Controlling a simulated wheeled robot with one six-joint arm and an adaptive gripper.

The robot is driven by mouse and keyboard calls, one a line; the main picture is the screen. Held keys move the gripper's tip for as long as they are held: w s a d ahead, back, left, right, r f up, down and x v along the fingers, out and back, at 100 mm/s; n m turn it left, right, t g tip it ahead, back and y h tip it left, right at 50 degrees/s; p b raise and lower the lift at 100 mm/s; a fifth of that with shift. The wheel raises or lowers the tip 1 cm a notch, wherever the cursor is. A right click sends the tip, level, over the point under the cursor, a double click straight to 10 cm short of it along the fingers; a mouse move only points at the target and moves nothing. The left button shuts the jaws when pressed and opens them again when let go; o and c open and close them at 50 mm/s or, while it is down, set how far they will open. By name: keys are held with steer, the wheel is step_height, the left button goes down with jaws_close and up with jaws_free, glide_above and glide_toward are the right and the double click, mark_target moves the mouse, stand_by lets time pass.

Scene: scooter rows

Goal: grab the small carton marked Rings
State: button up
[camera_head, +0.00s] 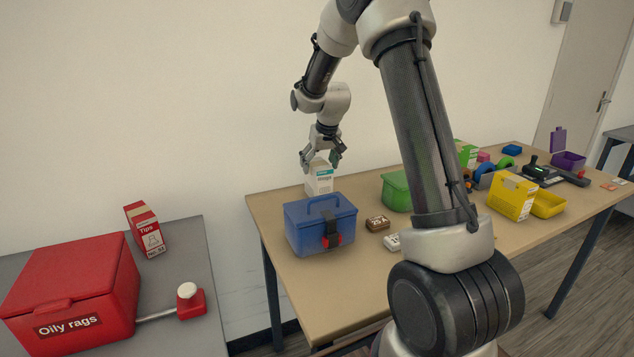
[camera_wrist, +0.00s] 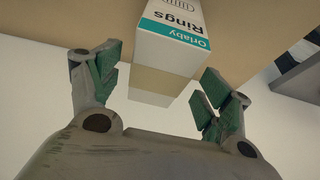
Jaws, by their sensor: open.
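The small carton marked Rings (camera_head: 319,181) is white with a teal band. It stands upright at the back left of the wooden table (camera_head: 340,290), behind the blue box. My gripper (camera_head: 321,160) is open at the carton's top, its fingers to either side in the head view. In the wrist view the carton (camera_wrist: 172,45) shows its label upside down, reading "Ortaby Rings". There the green-padded fingers of my gripper (camera_wrist: 160,85) are spread apart, with the carton's near end between and beyond them. I cannot tell whether a finger touches it.
A blue latched box (camera_head: 305,238) stands in front of the carton. A brown timer-like block (camera_head: 377,223), a green box (camera_head: 396,190) and a yellow carton (camera_head: 511,196) stand to the right. A red Oily rags bin (camera_head: 75,290) and a Tips carton (camera_head: 146,232) are on the grey table.

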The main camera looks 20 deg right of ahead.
steer(key=shift+x, duration=1.3)
steer(key=shift+d+f, duration=0.1)
steer(key=shift+f, duration=0.15)
steer(key=c, duration=1.2)
steer(key=shift+c, duration=0.2)
